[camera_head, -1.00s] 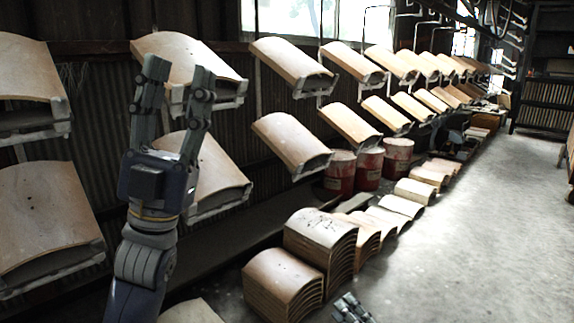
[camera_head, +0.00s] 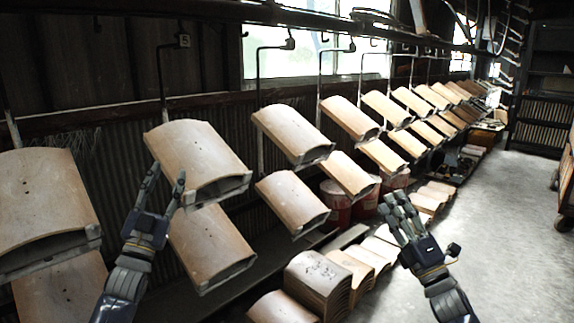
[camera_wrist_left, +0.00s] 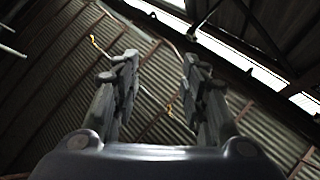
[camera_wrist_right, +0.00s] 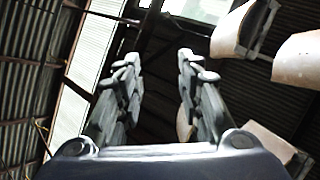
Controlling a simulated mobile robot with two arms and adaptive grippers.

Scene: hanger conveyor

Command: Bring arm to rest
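My left gripper (camera_head: 165,185) points upward at the left in the head view, in front of a curved tan panel hanging on the conveyor. Its fingers are spread apart with nothing between them. The left wrist view (camera_wrist_left: 160,85) also shows the two fingers apart and empty, against the corrugated roof. My right gripper (camera_head: 397,207) is up at the right of centre in the head view, in front of the floor stacks. In the right wrist view (camera_wrist_right: 160,80) its fingers are apart with nothing between them.
Curved tan panels (camera_head: 292,134) hang in two rows from the overhead conveyor (camera_head: 300,18). Red drums (camera_head: 336,205) stand beneath. Stacks of curved panels (camera_head: 318,279) sit on the floor. A shelf (camera_head: 543,90) is at the back right. The concrete floor (camera_head: 510,230) at right is clear.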

